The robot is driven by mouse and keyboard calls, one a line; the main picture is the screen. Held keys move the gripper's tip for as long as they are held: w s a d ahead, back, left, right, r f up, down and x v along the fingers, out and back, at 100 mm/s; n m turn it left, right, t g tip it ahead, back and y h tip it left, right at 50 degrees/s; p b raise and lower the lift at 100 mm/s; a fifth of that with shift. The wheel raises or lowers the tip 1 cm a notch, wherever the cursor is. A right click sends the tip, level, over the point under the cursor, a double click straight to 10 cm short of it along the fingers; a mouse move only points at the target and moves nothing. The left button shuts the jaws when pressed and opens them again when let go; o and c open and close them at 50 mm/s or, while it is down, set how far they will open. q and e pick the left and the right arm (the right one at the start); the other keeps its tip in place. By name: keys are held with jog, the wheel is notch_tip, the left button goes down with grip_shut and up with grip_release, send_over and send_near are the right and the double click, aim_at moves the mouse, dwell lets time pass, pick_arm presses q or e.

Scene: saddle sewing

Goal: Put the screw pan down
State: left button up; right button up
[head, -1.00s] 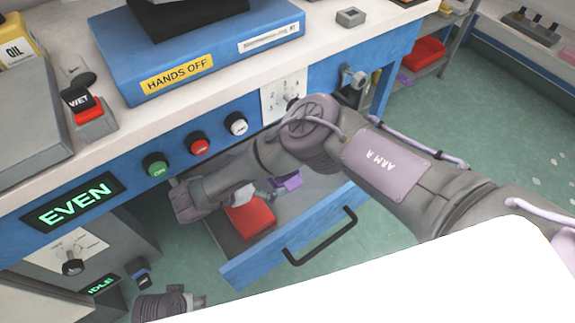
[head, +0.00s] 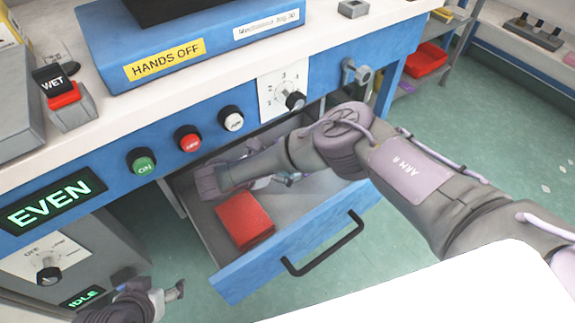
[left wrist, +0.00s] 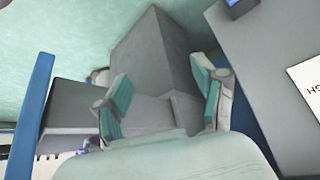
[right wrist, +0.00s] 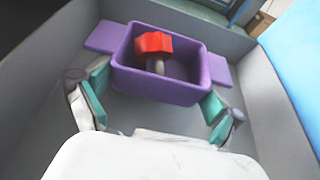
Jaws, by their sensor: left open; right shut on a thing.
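The screw pan (right wrist: 158,84) is a purple tray with a flange at each end. In the right wrist view it sits between the fingers of my right gripper (right wrist: 155,95), which is shut on it, inside the grey drawer. A red hex-headed screw (right wrist: 153,43) with a grey shank stands in the pan. In the head view my right arm reaches into the open drawer (head: 295,258) and hides the pan. I cannot tell whether the pan touches the drawer floor. My left gripper (head: 176,291) is open and empty at the lower left; it also shows in the left wrist view (left wrist: 165,95).
A red block (head: 243,220) lies in the drawer, left of its handle (head: 325,245). The bench front has a green button (head: 142,161), other buttons and a dial above the drawer. A blue "HANDS OFF" box (head: 205,45) stands on the bench. Open floor lies right.

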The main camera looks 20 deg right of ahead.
jog(key=shift+w+d+f, duration=0.15)
pick_arm(q)
jog(key=shift+w+d+r+t, duration=0.25)
jog(key=shift+w+t, duration=0.15)
jog(key=shift+w, duration=0.25)
pick_arm(e)
jog(key=shift+f+b, duration=0.3)
jog(key=shift+f, duration=0.35)
jog(key=o, duration=0.8)
pick_arm(q)
jog(key=shift+w+d+r+t+h, duration=0.2)
jog(key=shift+w+r+t, duration=0.1)
jog(key=shift+w, duration=0.25)
jog(key=shift+w+d+r+t+h, duration=0.1)
jog(key=shift+w+d+r+t, duration=0.15)
jog(key=shift+w, duration=0.3)
jog(key=shift+a, duration=0.1)
pick_arm(e)
jog(key=shift+r, duration=0.1)
